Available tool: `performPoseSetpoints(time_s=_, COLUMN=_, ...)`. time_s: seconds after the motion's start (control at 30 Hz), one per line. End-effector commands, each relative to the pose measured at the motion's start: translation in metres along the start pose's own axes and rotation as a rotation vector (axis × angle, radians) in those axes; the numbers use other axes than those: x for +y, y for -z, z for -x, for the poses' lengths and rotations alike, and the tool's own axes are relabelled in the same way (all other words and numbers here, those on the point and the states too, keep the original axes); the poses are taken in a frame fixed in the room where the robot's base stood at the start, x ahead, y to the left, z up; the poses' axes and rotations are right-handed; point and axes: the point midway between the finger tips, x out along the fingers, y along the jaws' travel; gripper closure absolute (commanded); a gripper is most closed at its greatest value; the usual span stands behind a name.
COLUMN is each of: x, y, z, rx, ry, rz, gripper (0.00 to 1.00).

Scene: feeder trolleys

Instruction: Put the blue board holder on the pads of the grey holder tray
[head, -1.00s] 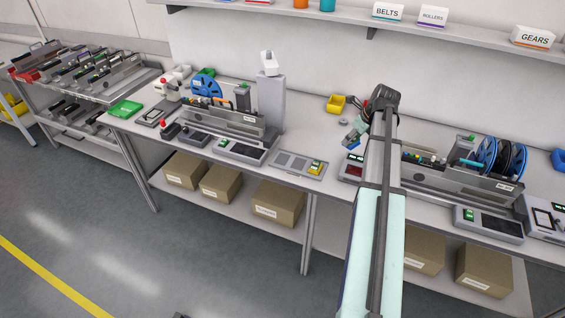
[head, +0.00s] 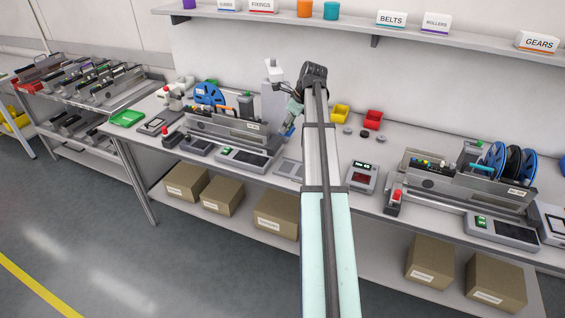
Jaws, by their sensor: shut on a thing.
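My gripper (head: 291,122) is above the bench's middle, left of my arm's long link. It is shut on a small blue piece (head: 289,131), which looks like the blue board holder. It is small here and its fingers are hard to make out. The grey holder tray (head: 287,169) lies flat on the bench below and nearer the front edge, with dark grey pads. My arm hides the tray's right part. The held piece appears above the bench, behind the tray in the picture; its exact height cannot be told.
A feeder machine (head: 225,128) with a blue reel stands just left of my gripper. A grey box with a red screen (head: 361,177) is right of my arm. Yellow (head: 340,113) and red (head: 373,119) bins stand behind. Another feeder machine (head: 470,182) is at right.

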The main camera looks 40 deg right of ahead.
Motion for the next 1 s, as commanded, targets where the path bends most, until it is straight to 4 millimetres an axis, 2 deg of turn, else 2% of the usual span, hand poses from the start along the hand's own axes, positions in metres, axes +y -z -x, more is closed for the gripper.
performPoseSetpoints(time_s=0.3, x=0.002, y=0.029, z=-0.068, rx=0.001, ry=-0.003, rz=-0.002, gripper=0.78)
performPoseSetpoints(time_s=0.5, x=0.001, y=0.043, z=-0.104, rx=0.001, ry=-0.002, rz=-0.001, gripper=0.78)
performPoseSetpoints(time_s=0.87, x=0.0, y=0.053, z=-0.127, rx=0.0, ry=0.0, rz=-0.001, gripper=0.78)
performPoseSetpoints(time_s=1.0, x=0.0, y=0.059, z=-0.143, rx=0.001, ry=-0.001, rz=-0.002, gripper=0.78)
